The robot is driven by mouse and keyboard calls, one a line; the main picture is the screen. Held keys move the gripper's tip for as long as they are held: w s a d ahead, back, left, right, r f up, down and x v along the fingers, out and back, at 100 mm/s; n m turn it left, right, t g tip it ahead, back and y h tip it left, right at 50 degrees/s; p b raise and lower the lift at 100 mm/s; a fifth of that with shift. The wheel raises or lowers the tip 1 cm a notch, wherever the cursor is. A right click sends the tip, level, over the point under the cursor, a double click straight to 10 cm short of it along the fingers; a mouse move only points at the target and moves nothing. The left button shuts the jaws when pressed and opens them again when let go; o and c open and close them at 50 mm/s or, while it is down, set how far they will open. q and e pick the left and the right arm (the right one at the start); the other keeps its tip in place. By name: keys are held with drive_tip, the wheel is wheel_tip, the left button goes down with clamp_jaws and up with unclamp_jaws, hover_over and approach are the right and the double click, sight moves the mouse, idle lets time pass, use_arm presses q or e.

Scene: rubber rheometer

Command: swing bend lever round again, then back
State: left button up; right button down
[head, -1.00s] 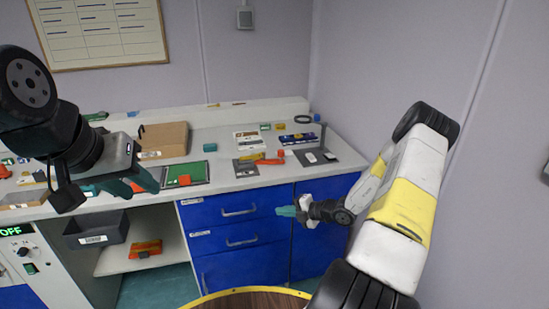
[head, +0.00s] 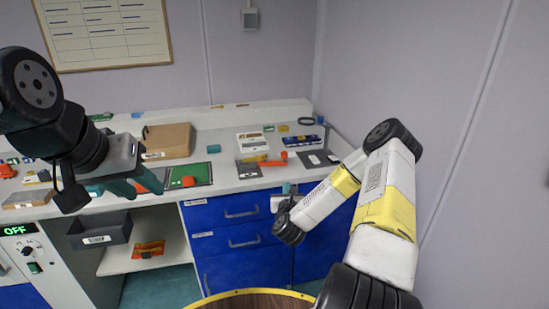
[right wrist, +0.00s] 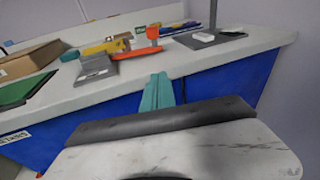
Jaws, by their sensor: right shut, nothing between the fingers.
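An orange lever with an upright knob, which looks like the bend lever (head: 271,163), lies beside a small grey plate (head: 248,172) on the bench. In the right wrist view the orange lever (right wrist: 136,52) and grey plate (right wrist: 97,72) lie beyond my fingertips. My right gripper (head: 288,188) is at the bench's front edge, short of the lever and apart from it. Its teal fingers are together and empty in the right wrist view (right wrist: 158,90). My left gripper (head: 125,186) hangs over the bench's left part; whether its fingers are apart is unclear.
A yellow piece (head: 252,159) lies left of the lever. A green mat (head: 197,174) and cardboard box (head: 168,140) are further left. Blue drawers (head: 235,211) are below.

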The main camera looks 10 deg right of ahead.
wheel_tip(320, 180, up, 3)
drive_tip(key=t, duration=0.2)
approach(284, 157)
drive_tip(key=shift+m, duration=0.3)
drive_tip(key=w, duration=0.3)
drive_tip(key=w+d, duration=0.1)
drive_tip(key=w, duration=0.2)
drive_tip(key=shift+w+d+r, duration=0.2)
drive_tip(key=shift+w, duration=0.1)
drive_tip(key=shift+w, duration=0.1)
